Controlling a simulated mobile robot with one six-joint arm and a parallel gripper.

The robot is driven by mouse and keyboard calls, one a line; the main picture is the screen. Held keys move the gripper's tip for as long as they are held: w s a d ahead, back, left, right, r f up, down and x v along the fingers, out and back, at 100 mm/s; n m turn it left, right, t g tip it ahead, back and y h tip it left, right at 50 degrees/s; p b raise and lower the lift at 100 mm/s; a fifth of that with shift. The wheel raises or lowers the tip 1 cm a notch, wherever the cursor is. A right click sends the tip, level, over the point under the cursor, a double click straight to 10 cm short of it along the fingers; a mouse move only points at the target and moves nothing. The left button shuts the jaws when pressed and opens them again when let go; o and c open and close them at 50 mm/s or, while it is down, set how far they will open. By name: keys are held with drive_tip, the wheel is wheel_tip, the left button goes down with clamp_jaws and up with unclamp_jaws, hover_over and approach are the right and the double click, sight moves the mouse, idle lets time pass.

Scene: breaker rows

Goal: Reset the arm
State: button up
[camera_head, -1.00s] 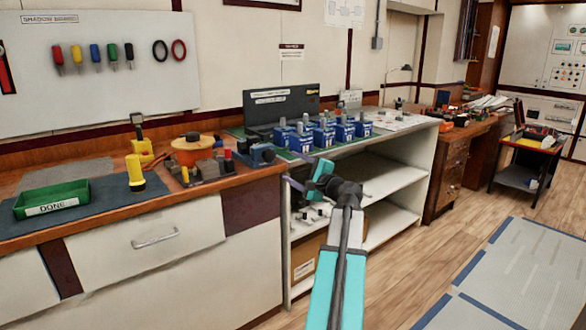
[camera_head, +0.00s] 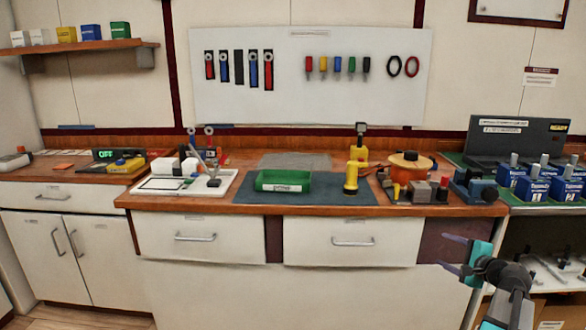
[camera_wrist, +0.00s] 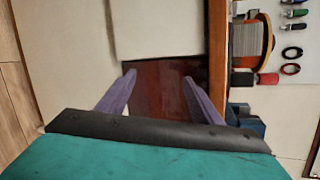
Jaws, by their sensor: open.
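My arm shows at the lower right of the head view. My gripper (camera_head: 449,254) is out in front of the cabinet, below the counter edge, left of the open shelves. Its two purple fingers are spread apart with nothing between them. In the wrist view my gripper (camera_wrist: 158,85) is also open and empty, with a dark red cabinet panel (camera_wrist: 165,100) behind the gap. The fingers appear apart from the cabinet, though the exact distance cannot be told.
The wooden counter (camera_head: 300,205) holds a green tray (camera_head: 283,181), a yellow lamp (camera_head: 351,178), an orange reel (camera_head: 405,165) and a white tray (camera_head: 165,186). Blue breaker units (camera_head: 530,185) stand at the right. Open shelves (camera_head: 545,240) lie beside my arm.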

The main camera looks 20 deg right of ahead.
drive_tip(key=w+a+f+n+g+y+p, duration=0.2)
drive_tip(key=a+f+n, duration=0.1)
drive_tip(key=a+f, duration=0.6)
drive_tip(key=w+a+f+n+g+y+p, duration=0.1)
drive_tip(key=w+a+f+n+g+y, duration=0.15)
drive_tip(key=a+f, duration=0.7)
drive_tip(key=s+a+f+n+g+p, duration=0.25)
drive_tip(key=a+f, duration=0.25)
drive_tip(key=a, duration=0.3)
drive_tip(key=s+a+f+n+g+p, duration=0.1)
drive_tip(key=s+a+f+n+g, duration=0.2)
drive_tip(key=a, duration=0.6)
drive_tip(key=s+a+f+n+g+p, duration=0.2)
drive_tip(key=s+a+f, duration=0.4)
drive_tip(key=a, duration=0.2)
drive_tip(key=s+a+f+n+g+h+p, duration=0.1)
drive_tip(key=s+a+f+n+g, duration=0.1)
drive_tip(key=s, duration=0.6)
drive_tip(key=s+a+f+n+g+h+p, duration=0.1)
drive_tip(key=s+a+f+n+g+p, duration=0.1)
drive_tip(key=s, duration=0.6)
drive_tip(key=s+a+f+n+g+h+p, duration=0.1)
drive_tip(key=s+a+f+n+g, duration=0.2)
drive_tip(key=s+a+n, duration=0.2)
drive_tip(key=s, duration=0.3)
drive_tip(key=shift+a+g+p, duration=0.2)
drive_tip(key=shift+g+p, duration=0.15)
drive_tip(key=shift+g, duration=0.05)
drive_tip(key=shift+s+r+h, duration=0.1)
drive_tip(key=shift+h, duration=0.15)
